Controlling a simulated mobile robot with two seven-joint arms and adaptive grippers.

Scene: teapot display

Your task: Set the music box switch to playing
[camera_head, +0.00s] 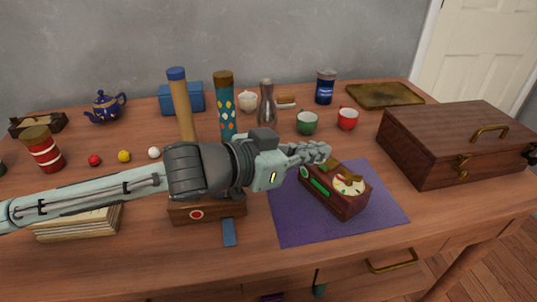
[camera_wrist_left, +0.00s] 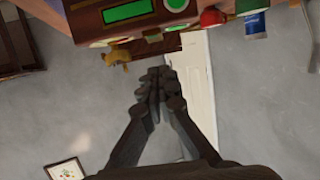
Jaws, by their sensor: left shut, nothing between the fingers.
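The music box (camera_head: 343,203) is a dark red-brown wooden box on the purple mat (camera_head: 290,225), with a round cream dial on top. Its side facing left and front carries a long green panel (camera_head: 320,187) and a smaller green spot (camera_head: 304,172). In the left wrist view the box (camera_wrist_left: 88,22) is at the top edge, with the green bar (camera_wrist_left: 128,12) and a round green part (camera_wrist_left: 177,4) visible. My left gripper (camera_head: 325,150) is shut and empty, just above the box's back-left end, apparently apart from it. The switch's setting cannot be told. My right gripper is not in view.
A large wooden chest (camera_head: 435,160) stands to the right. Green (camera_head: 307,123) and red (camera_head: 348,120) cups and a metal flask (camera_head: 267,105) stand behind. Tall tubes (camera_head: 225,100) stand behind my left arm. The mat's front is clear.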

